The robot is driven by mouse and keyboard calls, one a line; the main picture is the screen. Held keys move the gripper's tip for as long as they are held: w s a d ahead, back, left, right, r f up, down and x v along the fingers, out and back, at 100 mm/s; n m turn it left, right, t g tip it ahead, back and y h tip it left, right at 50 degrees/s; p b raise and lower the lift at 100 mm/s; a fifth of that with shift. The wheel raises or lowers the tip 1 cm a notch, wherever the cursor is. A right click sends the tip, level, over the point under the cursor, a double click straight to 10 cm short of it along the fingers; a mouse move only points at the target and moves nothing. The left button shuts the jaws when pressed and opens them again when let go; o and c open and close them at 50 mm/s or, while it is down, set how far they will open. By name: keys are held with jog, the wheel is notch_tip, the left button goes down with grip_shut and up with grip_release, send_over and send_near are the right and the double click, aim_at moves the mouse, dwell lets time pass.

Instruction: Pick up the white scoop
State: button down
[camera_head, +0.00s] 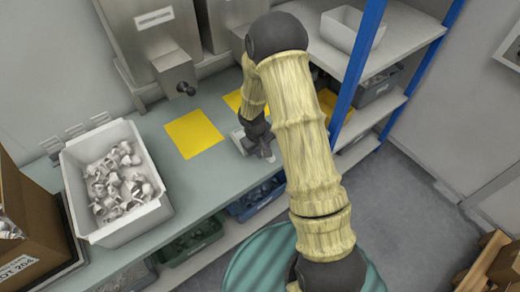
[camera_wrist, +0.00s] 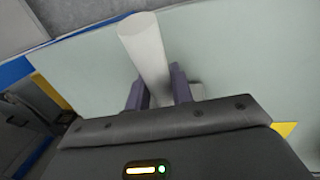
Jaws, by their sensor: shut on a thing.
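In the wrist view, the white scoop (camera_wrist: 147,47) shows as a long white handle between the two fingers of my gripper (camera_wrist: 158,88). The gripper is shut on it, and the handle points away from the gripper toward the top of the picture. The rest of the scoop is mostly hidden behind the fingers and the gripper body. In the head view, my gripper (camera_head: 262,150) is low over the front part of the grey-green bench (camera_head: 225,172), right of a yellow mat. My arm covers much of that area, and the scoop is hard to make out there.
A white bin (camera_head: 152,222) of small metal parts stands at the left of the bench, beside a cardboard box (camera_head: 40,225). A yellow mat (camera_head: 194,134) lies flat. A blue-posted shelf (camera_head: 357,60) with a white tray (camera_head: 345,32) stands at the right. Bins sit below the bench.

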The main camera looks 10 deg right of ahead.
notch_tip(320, 180, up, 9)
dwell(0.3)
dwell(1.3)
